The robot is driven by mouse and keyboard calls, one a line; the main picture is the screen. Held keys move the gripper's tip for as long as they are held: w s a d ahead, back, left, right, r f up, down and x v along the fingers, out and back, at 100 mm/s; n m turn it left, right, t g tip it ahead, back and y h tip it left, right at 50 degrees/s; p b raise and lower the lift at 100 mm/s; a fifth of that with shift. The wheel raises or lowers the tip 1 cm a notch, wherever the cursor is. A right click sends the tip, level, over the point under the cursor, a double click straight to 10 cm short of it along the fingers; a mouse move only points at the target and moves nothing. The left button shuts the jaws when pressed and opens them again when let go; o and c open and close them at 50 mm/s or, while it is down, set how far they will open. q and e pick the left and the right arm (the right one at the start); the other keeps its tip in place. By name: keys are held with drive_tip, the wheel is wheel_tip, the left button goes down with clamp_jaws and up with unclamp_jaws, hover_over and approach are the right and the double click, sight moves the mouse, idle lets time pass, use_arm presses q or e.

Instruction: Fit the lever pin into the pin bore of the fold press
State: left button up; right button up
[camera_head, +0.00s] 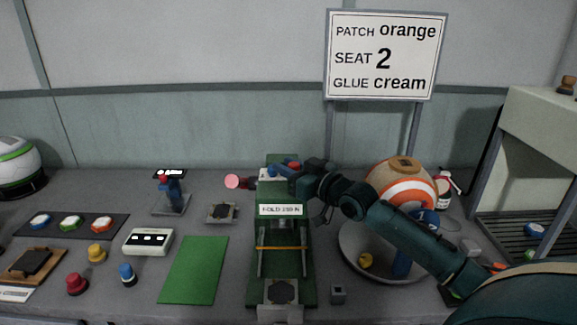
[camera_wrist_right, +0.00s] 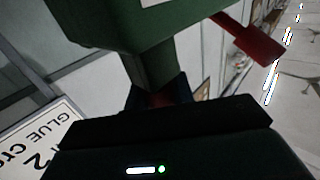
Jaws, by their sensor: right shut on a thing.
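The green fold press (camera_head: 272,225) stands mid-table with a "FOLD 200 N" label on its front. A red lever (camera_head: 243,182) with a pink round end sticks out left from its top; a red bar (camera_wrist_right: 250,40) also shows in the right wrist view. My right gripper (camera_head: 289,168) is at the top right of the press, shut on a small red piece, which looks like the lever pin (camera_wrist_right: 160,98). The press's green body is close beyond the fingers. The pin bore is hidden, so I cannot tell whether the pin is inside it. My left gripper is not in view.
A ball with orange and white bands (camera_head: 402,187) rests by a grey dish (camera_head: 352,262) right of the press, under my right arm. A green mat (camera_head: 193,270), a white button box (camera_head: 148,242) and colored knobs lie left. A sign (camera_head: 385,55) stands behind.

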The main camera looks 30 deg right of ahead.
drive_tip(key=shift+f, duration=0.15)
drive_tip(key=o, duration=1.1)
use_arm(q)
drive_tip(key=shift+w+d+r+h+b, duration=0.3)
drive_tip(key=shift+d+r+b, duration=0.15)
drive_tip(key=shift+b, duration=0.35)
use_arm(e)
drive_tip(key=shift+v, duration=6.6)
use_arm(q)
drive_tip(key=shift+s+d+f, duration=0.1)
use_arm(e)
drive_tip(key=shift+d, duration=0.1)
